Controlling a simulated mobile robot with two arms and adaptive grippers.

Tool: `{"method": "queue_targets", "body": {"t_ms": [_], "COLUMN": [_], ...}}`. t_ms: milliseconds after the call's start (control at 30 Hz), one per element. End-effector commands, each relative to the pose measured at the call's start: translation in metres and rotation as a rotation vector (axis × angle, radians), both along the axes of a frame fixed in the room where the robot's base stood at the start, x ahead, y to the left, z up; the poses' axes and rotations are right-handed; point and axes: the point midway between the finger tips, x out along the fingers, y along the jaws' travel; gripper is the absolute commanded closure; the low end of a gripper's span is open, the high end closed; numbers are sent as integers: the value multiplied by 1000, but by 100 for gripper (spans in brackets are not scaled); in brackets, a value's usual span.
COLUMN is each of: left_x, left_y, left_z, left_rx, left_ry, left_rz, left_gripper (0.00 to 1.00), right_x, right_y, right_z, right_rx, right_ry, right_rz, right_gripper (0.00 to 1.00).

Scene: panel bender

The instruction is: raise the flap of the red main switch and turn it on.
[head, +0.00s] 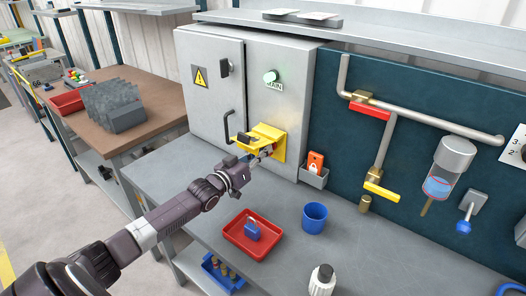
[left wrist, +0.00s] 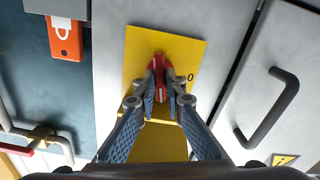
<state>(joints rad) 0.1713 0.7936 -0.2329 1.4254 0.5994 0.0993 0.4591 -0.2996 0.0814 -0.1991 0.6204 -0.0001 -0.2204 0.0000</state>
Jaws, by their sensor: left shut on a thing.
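The red main switch (left wrist: 158,64) sits on a yellow plate (left wrist: 190,54) on the grey cabinet, with a "0" mark beside it. The left wrist view is roughly upside down. The yellow flap (left wrist: 160,145) stands out from the plate above the switch; it also shows in the head view (head: 266,131). My left gripper (left wrist: 171,84) is shut on the red switch, a finger on each side of its handle. In the head view my left gripper (head: 266,151) reaches in under the flap and mostly hides the switch. My right gripper is not in view.
The cabinet door handle (head: 229,127) is left of the switch. An orange padlock tag (head: 315,162) sits in a grey holder to the right. Below, the bench holds a red tray (head: 234,239) with a blue padlock (head: 252,230) and a blue cup (head: 315,216).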

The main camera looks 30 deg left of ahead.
Motion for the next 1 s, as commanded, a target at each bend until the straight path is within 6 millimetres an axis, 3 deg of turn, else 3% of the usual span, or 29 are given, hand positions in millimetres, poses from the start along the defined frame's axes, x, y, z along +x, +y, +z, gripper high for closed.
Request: {"method": "queue_targets", "body": {"t_ms": [200, 233, 300, 667, 1000], "left_x": [0, 0, 0, -4, -47], "left_y": [0, 0, 0, 0, 3], "left_z": [-2, -2, -2, -1, -3], "left_rx": [3, 3, 2, 0, 0], "left_ry": [4, 4, 4, 2, 5], "left_rz": [0, 0, 0, 0, -1], "left_gripper": [100, 88, 83, 83, 83], "right_x": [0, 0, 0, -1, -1], "right_y": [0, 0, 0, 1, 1], "right_z": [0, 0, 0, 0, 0], "right_rx": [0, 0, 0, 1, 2], "right_ry": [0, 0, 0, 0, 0], "right_rz": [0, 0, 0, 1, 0], "right_gripper": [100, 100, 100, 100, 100]}}
